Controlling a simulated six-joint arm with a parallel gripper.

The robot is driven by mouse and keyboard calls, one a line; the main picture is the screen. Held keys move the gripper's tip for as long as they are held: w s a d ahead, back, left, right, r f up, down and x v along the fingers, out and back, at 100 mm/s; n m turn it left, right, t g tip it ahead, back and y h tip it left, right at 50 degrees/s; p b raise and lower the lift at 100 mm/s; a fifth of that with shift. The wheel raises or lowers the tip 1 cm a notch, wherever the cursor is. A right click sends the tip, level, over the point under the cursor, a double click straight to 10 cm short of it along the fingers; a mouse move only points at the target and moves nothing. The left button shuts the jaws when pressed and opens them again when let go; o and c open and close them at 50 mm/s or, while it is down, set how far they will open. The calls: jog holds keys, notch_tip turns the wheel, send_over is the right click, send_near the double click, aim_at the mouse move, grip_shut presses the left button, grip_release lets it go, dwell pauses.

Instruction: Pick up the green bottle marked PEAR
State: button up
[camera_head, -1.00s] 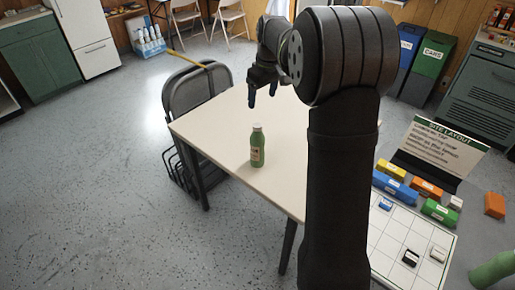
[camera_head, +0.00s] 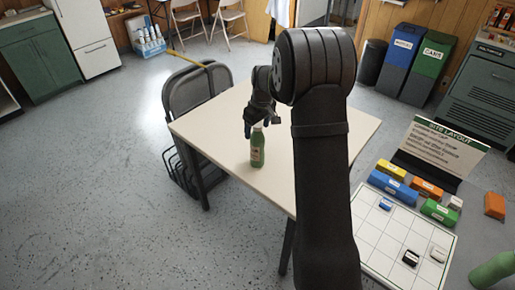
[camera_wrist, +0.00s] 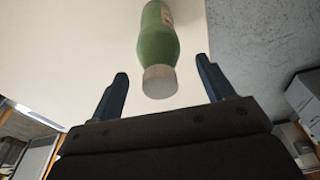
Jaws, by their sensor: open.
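The green bottle (camera_head: 257,150) with a pale cap and a cream label stands upright on the table in the head view. In the wrist view the bottle (camera_wrist: 157,42) shows cap-end toward me, with the cap between and just beyond my two fingertips. The label's words are too small to read. My gripper (camera_head: 260,128) is open and empty, just above and behind the bottle in the head view. Its two dark blue fingers also show in the wrist view (camera_wrist: 162,72), one on each side of the cap, with a gap on both sides.
The pale table (camera_head: 205,125) is otherwise clear around the bottle. A dark folding chair (camera_head: 195,90) stands at its left edge. To the right are a white grid board (camera_head: 385,240), several coloured blocks and a site layout sign (camera_head: 440,145). Another green object (camera_head: 492,271) shows at the lower right.

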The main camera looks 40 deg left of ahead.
jog(key=shift+a+f, duration=0.15)
jog(key=shift+f, duration=0.75)
jog(key=c, duration=1.3)
jog(key=shift+r, duration=0.15)
